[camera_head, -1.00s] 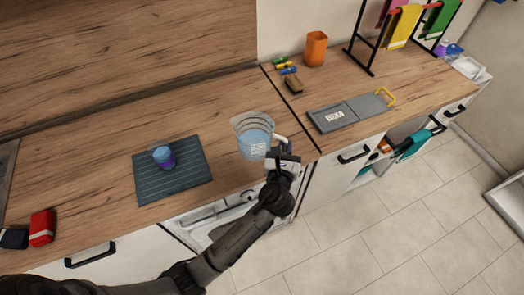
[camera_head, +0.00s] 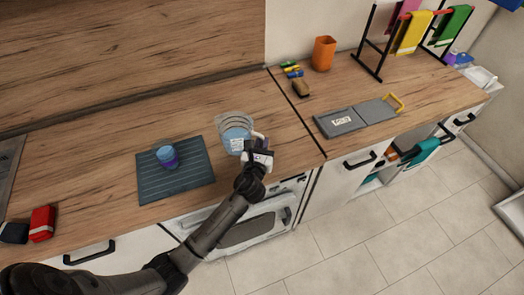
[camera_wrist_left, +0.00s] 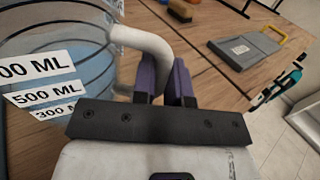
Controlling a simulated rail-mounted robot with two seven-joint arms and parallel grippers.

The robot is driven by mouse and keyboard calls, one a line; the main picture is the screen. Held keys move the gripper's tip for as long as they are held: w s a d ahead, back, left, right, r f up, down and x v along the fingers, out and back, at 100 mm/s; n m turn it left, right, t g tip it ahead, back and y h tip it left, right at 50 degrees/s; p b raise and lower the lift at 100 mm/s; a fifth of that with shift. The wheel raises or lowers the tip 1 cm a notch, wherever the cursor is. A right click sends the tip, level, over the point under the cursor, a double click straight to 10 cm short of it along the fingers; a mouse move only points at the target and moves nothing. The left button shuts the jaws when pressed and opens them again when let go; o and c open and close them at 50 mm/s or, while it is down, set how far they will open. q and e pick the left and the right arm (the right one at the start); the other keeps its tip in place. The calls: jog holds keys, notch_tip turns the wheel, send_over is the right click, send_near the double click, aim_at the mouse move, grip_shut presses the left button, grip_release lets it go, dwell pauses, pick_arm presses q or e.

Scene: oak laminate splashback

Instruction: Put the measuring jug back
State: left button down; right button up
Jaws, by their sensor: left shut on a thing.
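The measuring jug (camera_head: 236,132) is clear with a blue tint, a white handle and white volume labels. In the head view it is over the wooden worktop, just right of the dark ribbed mat (camera_head: 176,184). My left gripper (camera_head: 260,150) is at the jug's right side, shut on its handle. In the left wrist view the jug (camera_wrist_left: 55,70) fills the left, and the purple fingers (camera_wrist_left: 165,80) clasp the white handle. I cannot tell whether the jug touches the worktop. My right gripper is not in view.
A blue and purple cup (camera_head: 167,157) stands on the mat. A red item (camera_head: 42,223) is at the left front. A grey board with a yellow handle (camera_head: 357,117), an orange cup (camera_head: 323,53) and a towel rack (camera_head: 385,45) are at the right.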

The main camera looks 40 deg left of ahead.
pick_arm(q)
jog(key=shift+f+b, duration=1.05)
jog(key=shift+f, duration=1)
jog(key=c, duration=1.6)
grip_release()
jog(key=shift+f, duration=0.15)
jog(key=o, duration=0.5)
jog(key=shift+c, duration=0.2)
